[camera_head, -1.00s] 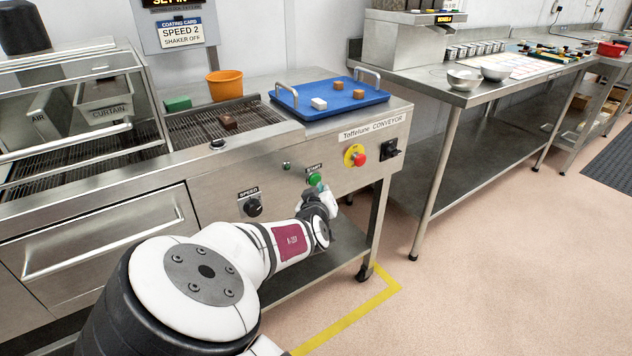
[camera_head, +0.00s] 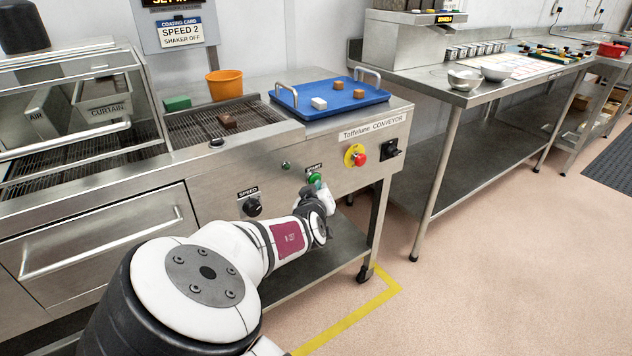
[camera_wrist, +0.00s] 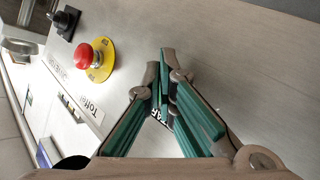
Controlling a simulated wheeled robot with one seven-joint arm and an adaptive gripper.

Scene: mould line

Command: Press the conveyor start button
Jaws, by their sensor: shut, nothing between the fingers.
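The green start button (camera_head: 314,177) is on the front panel of the conveyor (camera_head: 345,172), under a small START label. My gripper (camera_head: 319,187) is just below and in front of the button in the head view. In the wrist view my gripper (camera_wrist: 164,56) has its green-padded fingers shut together with nothing between them, tips close to the steel panel. The fingers hide the green button there, and part of its label (camera_wrist: 156,113) shows between them. I cannot tell whether the tips touch the button.
A red emergency stop (camera_head: 359,159) on a yellow plate is right of the start button; it also shows in the wrist view (camera_wrist: 88,55). A black switch (camera_head: 391,149) is farther right, the speed knob (camera_head: 252,207) to the left. A blue tray (camera_head: 335,101) sits on top.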

